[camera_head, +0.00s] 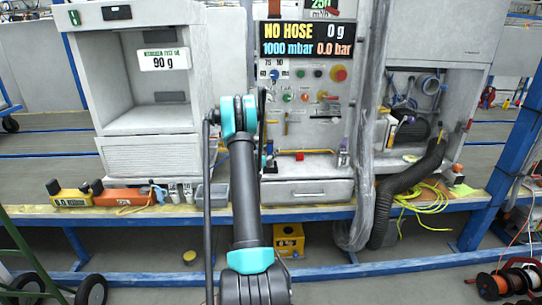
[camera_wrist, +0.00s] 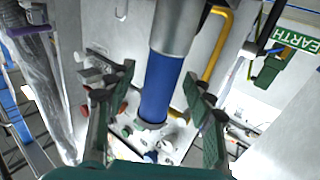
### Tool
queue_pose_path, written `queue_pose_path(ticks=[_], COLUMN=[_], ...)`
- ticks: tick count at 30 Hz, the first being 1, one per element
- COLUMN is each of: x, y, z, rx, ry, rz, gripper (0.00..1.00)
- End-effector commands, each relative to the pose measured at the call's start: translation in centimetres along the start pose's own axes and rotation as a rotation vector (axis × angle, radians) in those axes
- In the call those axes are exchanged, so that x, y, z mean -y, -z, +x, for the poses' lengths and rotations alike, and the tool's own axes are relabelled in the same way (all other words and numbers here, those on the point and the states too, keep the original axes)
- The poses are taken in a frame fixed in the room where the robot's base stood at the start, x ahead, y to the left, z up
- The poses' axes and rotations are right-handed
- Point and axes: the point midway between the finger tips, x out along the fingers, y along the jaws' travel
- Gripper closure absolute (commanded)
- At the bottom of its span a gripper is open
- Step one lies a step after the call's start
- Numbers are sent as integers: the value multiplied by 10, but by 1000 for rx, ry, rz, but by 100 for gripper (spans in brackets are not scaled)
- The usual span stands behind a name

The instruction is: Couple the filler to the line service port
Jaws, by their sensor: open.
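In the wrist view, my gripper (camera_wrist: 158,112) is open, with one dark green finger on each side of a cylinder with a blue sleeve and grey metal top (camera_wrist: 166,85). This cylinder may be the filler, but I cannot be sure. It lies between the fingers with a gap visible on both sides. In the head view, my arm reaches up to the charging panel (camera_head: 300,95) and hides most of the gripper and the cylinder. I cannot pick out the line service port. The display (camera_head: 308,38) reads NO HOSE, 0 g, 1000 mbar and 0.0 bar.
A yellow bent pipe (camera_wrist: 216,45) runs close to the right of the cylinder. A white cabinet (camera_head: 150,145) stands left of the panel. A thick dark hose (camera_head: 405,185) hangs at right. An orange box (camera_head: 122,196) and a grey bin (camera_head: 212,194) sit on the bench.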

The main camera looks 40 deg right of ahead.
Motion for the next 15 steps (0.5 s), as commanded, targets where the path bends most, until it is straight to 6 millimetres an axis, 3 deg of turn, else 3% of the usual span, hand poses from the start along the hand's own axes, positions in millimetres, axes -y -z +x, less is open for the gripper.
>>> queue_pose_path(ticks=[8,15], x=[-1,-1], y=[0,0], z=[1,1], rx=[0,0], ry=[0,0], rz=[0,0], gripper=[48,78])
